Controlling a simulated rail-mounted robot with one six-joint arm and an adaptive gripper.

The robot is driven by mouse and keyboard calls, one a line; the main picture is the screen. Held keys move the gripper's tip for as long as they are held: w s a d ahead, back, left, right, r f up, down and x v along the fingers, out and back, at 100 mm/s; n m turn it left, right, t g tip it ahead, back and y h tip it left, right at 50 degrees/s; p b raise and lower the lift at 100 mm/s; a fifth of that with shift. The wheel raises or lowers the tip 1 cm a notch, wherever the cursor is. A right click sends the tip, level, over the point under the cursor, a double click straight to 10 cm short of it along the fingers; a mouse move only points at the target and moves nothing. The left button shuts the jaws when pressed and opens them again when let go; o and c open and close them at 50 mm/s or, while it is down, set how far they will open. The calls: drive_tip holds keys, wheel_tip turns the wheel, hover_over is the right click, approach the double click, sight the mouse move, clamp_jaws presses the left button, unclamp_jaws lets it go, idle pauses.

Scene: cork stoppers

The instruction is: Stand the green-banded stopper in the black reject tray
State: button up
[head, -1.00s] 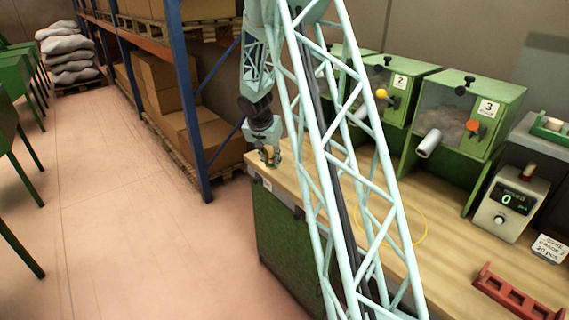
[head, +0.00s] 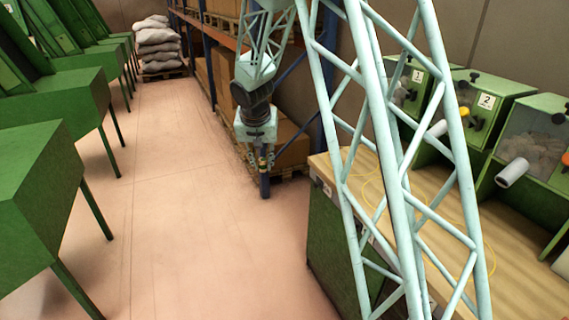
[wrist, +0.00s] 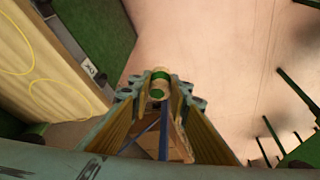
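My gripper (wrist: 159,92) is shut on the green-banded stopper (wrist: 159,74), which sits between its fingertips in the wrist view. The stopper is too small there to make out clearly. I cannot see the black reject tray in either current view.
A wooden-topped workbench (head: 335,163) with green dispensers (head: 485,100) stands at right, a yellow loop on its top. A blue-posted rack (head: 211,60) with boxes stands behind my gripper. Green machines (head: 40,180) line the left. The pink floor (head: 170,230) between is clear.

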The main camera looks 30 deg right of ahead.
drive_tip(key=s+a+r+n, duration=0.1)
drive_tip(key=a+r+n, duration=0.1)
drive_tip(key=a, duration=0.9)
drive_tip(key=shift+s+r+t+y, duration=0.3)
drive_tip(key=shift+s+r+y, duration=0.1)
drive_tip(key=shift+r, duration=0.15)
